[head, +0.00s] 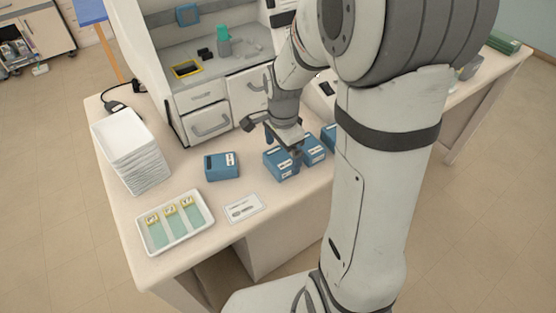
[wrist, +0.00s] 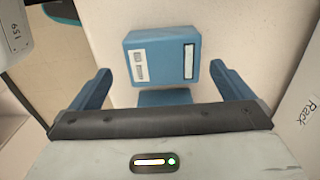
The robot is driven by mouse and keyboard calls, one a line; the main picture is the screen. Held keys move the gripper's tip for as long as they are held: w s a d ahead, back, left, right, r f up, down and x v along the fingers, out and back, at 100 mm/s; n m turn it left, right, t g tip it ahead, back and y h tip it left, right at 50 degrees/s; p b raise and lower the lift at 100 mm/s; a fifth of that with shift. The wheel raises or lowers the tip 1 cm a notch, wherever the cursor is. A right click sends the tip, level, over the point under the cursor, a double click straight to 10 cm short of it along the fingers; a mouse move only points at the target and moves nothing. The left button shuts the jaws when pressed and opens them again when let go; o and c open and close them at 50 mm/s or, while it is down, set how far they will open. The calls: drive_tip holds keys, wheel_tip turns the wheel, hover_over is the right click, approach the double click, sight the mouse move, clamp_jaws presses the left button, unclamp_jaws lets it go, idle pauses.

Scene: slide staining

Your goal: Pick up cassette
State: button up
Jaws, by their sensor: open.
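Several blue box-shaped cassettes with white labels stand on the bench. One cassette (head: 222,168) stands apart at the left. Another cassette (head: 281,168) is below my gripper (head: 283,146), with a neighbouring cassette (head: 314,150) close to its right and one more cassette (head: 328,136) partly behind my arm. In the wrist view, my gripper (wrist: 160,70) is open with its two blue fingers spread wide. One labelled cassette (wrist: 163,55) shows whole beyond the fingertips, and part of another blue cassette (wrist: 165,97) shows between the fingers, its rest hidden by the gripper body.
A stack of white trays (head: 128,145) stands at the left. A white tray (head: 205,207) with several yellow-topped green slides is at the front left, beside a white card (head: 245,208). A cabinet with drawers (head: 207,123) stands behind. Clear bench surrounds the left cassette.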

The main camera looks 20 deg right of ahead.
sight(282, 157)
drive_tip(key=shift+w+f, duration=0.15)
drive_tip(key=shift+f, duration=1.55)
drive_tip(key=shift+c, duration=0.6)
drive_tip(key=c, duration=1)
